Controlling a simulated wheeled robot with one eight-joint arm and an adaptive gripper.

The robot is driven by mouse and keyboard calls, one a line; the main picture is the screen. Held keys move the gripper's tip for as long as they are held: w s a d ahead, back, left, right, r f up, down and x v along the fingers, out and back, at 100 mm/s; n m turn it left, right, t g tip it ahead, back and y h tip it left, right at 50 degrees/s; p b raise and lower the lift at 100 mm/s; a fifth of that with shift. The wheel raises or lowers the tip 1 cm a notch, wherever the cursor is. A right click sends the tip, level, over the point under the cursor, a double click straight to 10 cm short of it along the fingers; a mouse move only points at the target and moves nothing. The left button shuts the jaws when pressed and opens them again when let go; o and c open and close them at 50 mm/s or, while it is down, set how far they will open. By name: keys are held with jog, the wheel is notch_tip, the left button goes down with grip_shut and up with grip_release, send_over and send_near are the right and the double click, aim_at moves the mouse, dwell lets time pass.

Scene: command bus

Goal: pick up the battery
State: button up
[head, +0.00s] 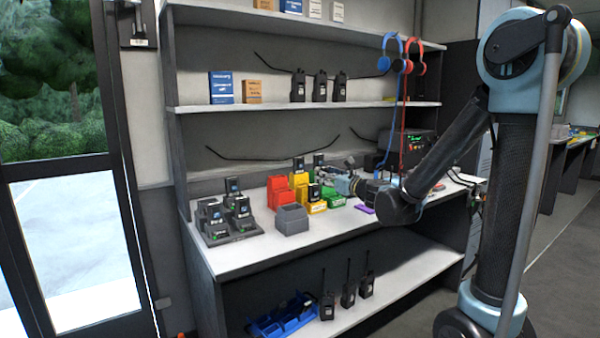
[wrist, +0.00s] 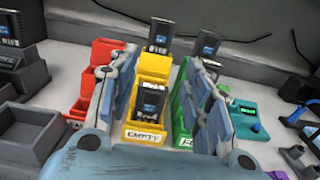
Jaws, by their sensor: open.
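Several black batteries with blue labels are in view, and I cannot tell which one the task means. In the wrist view, one battery (wrist: 152,101) stands in the yellow bin (wrist: 142,132) marked EMPTY, and another battery (wrist: 161,36) stands behind it. More batteries stand in the green bin (wrist: 181,131), partly hidden by my right finger. My gripper (wrist: 162,66) is open, its fingers on either side of the front yellow-bin battery in the picture. I see no contact. In the head view, my gripper (head: 334,183) reaches over the workbench from the right.
Red bins (head: 278,192) and a grey bin (head: 291,219) stand left of the yellow bin. A charger (head: 222,236) holding batteries is further left. A teal device (wrist: 243,123) lies right of the green bin. The bench front (head: 330,237) is clear.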

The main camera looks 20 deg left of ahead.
send_near(301, 166)
jog(key=x, duration=0.2)
jog(key=shift+x, duration=2.85)
jog(key=shift+c, duration=0.6)
grip_shut()
